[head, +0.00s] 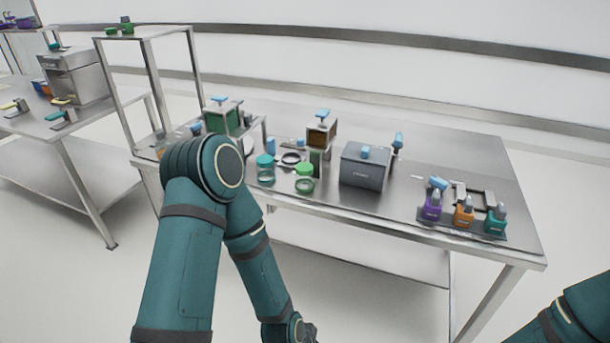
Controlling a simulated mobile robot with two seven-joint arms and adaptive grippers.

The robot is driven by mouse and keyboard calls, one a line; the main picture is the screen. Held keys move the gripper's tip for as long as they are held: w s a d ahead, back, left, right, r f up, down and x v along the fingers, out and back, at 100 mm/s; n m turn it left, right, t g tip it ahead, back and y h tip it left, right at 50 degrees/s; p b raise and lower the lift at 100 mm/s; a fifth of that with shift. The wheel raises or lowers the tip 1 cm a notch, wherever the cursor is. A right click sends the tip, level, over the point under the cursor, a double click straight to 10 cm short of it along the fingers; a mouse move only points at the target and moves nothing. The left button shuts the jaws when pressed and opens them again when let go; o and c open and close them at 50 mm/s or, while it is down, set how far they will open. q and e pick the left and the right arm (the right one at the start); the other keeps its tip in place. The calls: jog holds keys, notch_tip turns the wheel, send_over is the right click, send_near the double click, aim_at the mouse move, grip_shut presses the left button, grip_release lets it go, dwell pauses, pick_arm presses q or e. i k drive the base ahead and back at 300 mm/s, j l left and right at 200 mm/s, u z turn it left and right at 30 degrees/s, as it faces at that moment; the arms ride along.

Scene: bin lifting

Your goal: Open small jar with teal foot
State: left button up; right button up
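A small jar with a teal foot (495,220) and a grey cap on top stands upright at the right end of a row on a dark tray on the steel table. Beside it are a similar orange-footed jar (464,214) and a purple-footed jar (431,209). My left arm crosses the left-middle of the head view and runs down to the bottom edge, well left of the jars. Its gripper is not clearly visible. My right arm shows only in the lower right corner, and its gripper is out of view.
The steel table (400,222) also holds a dark grey box (364,168), a teal-lidded glass jar (265,170), a green-lidded jar (304,170) and a stand with a brown block (318,134). A black frame (470,192) lies behind the small jars. Another table stands at left.

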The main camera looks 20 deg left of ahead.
aim_at(265, 175)
jog(key=j+z, duration=0.8)
jog(key=k+j+z, duration=0.1)
jog(key=j, duration=0.65)
jog(key=k+j+z, duration=0.15)
jog(key=j, duration=0.2)
jog(key=k+j, duration=0.1)
jog(key=j, duration=0.3)
jog(key=k+j+z, duration=0.15)
jog(key=j, duration=0.2)
